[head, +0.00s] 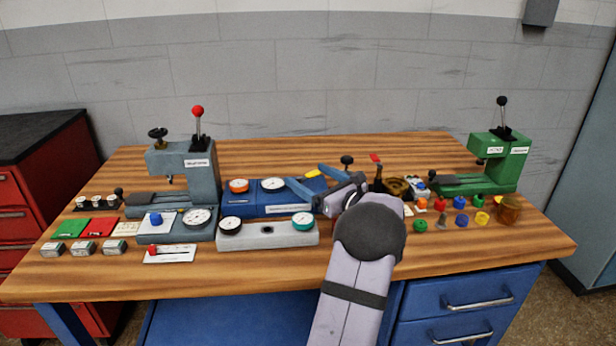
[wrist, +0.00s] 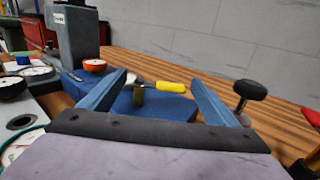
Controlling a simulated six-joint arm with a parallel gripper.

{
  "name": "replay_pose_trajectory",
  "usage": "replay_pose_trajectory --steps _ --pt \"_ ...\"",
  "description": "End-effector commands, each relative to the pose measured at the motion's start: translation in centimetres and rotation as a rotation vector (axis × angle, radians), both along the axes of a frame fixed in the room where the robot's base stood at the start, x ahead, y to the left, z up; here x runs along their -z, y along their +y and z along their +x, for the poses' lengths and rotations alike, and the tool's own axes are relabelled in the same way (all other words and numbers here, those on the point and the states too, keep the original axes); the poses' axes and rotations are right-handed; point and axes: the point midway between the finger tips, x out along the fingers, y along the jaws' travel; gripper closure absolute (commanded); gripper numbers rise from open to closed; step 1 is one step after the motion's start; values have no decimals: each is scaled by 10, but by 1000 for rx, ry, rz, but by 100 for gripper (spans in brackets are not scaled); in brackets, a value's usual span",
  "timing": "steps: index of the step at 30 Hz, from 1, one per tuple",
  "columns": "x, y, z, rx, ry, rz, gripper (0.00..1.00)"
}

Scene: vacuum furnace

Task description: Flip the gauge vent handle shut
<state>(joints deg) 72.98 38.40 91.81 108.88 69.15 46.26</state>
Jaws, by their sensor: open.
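The yellow vent handle (wrist: 172,87) lies on top of the blue gauge block (wrist: 165,104) in the wrist view, pointing right from a brass-coloured stem (wrist: 138,97). My gripper (wrist: 160,78) is open with blue fingers. The stem and handle appear between the fingers in the wrist view. I see no contact with the handle, and cannot tell the height of the fingertips above it.
An orange-rimmed gauge (head: 238,186) and a white dial (head: 273,184) sit on the blue block. A grey gauge block (head: 266,235) stands in front. A black knob (wrist: 250,88) rises right of my gripper. Grey (head: 187,172) and green (head: 500,160) presses flank the bench.

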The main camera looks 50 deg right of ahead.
Motion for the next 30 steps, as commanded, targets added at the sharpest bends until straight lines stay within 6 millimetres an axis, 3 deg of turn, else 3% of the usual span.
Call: replay_pose_trajectory --steps 6,13,30 --pt "1 5 -31 4 1 0 17" --pt "1 10 -54 1 0 0 17" --pt "-7 13 -56 -6 0 -1 17"
